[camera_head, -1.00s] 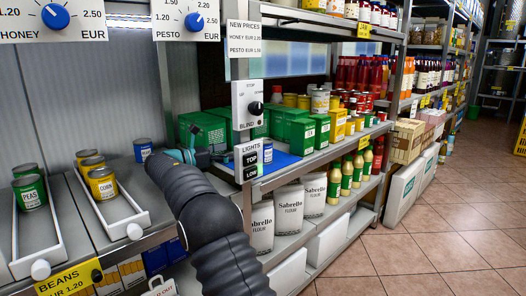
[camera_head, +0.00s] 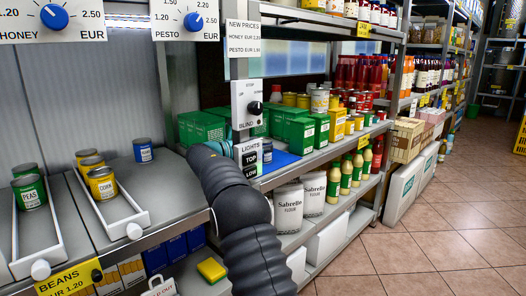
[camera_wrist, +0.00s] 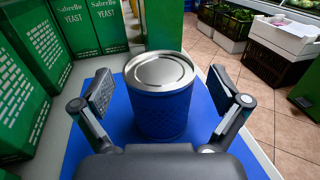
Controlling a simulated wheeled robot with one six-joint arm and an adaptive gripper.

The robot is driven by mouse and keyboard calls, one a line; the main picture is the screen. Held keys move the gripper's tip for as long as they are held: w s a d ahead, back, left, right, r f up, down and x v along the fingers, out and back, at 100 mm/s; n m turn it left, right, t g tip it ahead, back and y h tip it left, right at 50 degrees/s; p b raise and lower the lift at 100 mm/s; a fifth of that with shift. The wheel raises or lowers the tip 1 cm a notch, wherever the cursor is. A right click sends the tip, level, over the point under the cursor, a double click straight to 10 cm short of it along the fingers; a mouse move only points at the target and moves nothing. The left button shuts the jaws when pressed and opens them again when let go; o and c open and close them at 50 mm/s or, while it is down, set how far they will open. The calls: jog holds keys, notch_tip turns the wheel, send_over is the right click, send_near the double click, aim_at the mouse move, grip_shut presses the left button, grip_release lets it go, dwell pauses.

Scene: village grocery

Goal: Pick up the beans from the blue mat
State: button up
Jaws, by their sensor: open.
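A blue can with a silver lid (camera_wrist: 160,75) stands upright on the blue mat (camera_wrist: 90,140) in the wrist view. My gripper (camera_wrist: 162,92) is open, with one finger on each side of the can. Neither finger appears to touch it. In the head view the can (camera_head: 267,151) shows just right of the lights panel, on the blue mat (camera_head: 284,160). My gripper's fingers are mostly hidden there behind the panel and post. The can's label is not readable in the wrist view.
Green yeast boxes (camera_wrist: 90,25) stand close behind and left of the can. The lights panel (camera_head: 249,159) and its post stand in front of the shelf. Another blue can (camera_head: 143,150) stands on the left counter.

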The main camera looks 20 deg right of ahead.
jog(key=shift+d, duration=0.4)
jog(key=c, duration=1.5)
jog(key=shift+o, duration=0.2)
